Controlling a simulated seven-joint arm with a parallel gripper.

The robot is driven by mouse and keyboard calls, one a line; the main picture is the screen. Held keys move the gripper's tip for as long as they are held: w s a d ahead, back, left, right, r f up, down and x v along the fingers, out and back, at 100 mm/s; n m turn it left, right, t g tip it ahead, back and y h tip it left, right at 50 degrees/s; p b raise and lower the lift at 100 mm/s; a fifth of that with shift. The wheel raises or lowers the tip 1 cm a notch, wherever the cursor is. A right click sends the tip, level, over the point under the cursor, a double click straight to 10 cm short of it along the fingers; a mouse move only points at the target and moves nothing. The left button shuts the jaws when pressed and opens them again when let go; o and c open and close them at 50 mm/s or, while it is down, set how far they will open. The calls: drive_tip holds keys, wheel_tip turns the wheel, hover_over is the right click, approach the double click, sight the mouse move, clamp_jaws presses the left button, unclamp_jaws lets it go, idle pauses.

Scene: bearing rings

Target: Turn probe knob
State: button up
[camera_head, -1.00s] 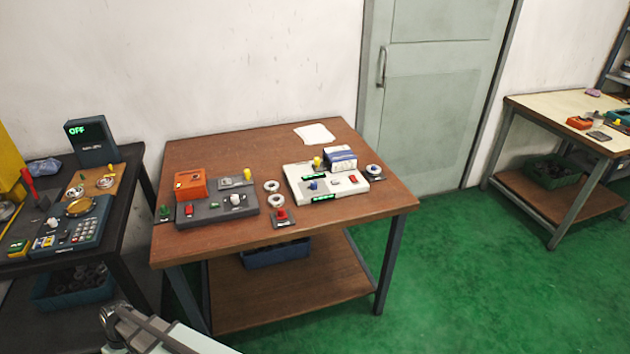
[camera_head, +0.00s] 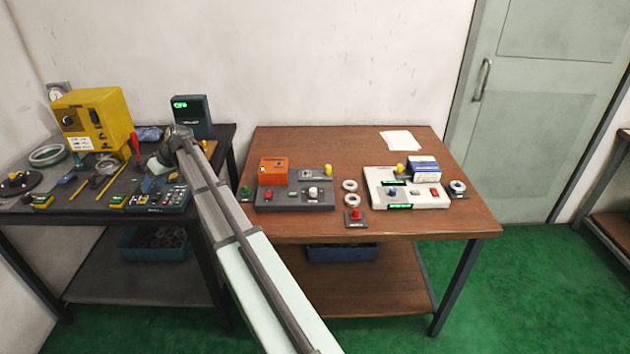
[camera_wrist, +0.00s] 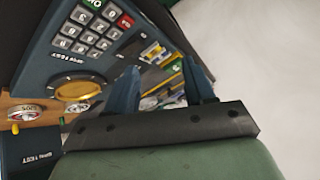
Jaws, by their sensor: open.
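In the wrist view my gripper (camera_wrist: 162,85) shows two blue fingers spread apart, with nothing held between them. A dark blue keypad tester (camera_wrist: 62,62) with a round brass plate (camera_wrist: 78,91) lies beyond and left of the fingers. The tester's display box (camera_head: 193,118) stands behind with a small green readout. A dark knob (camera_head: 68,120) is on the yellow box (camera_head: 92,122). I cannot tell which knob is the probe knob.
The dark left bench (camera_head: 60,210) is crowded with a red-handled tool (camera_head: 135,145), cables and small parts. A wooden table (camera_head: 350,145) to the right carries a grey panel (camera_head: 295,200) and a white panel (camera_head: 410,200) with knobs. Its back left is clear.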

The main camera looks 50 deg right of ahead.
drive_tip(key=s+d+r+h, duration=0.1)
drive_tip(key=s+d, duration=0.3)
drive_tip(key=d, duration=0.6)
drive_tip(key=s+d+r, duration=0.2)
drive_tip(key=s+d, duration=0.2)
drive_tip(key=d, duration=0.6)
drive_tip(key=s+d+r+h, duration=0.1)
drive_tip(key=s+d, duration=0.3)
drive_tip(key=d, duration=0.6)
drive_tip(key=m+g+h, duration=0.1)
drive_tip(key=h, duration=0.1)
approach(394, 189)
drive_tip(key=x, duration=0.8)
drive_tip(key=shift+w+a+f, duration=0.1)
drive_tip(key=shift+a+f, duration=0.05)
drive_tip(key=shift+f, duration=0.1)
clamp_jaws()
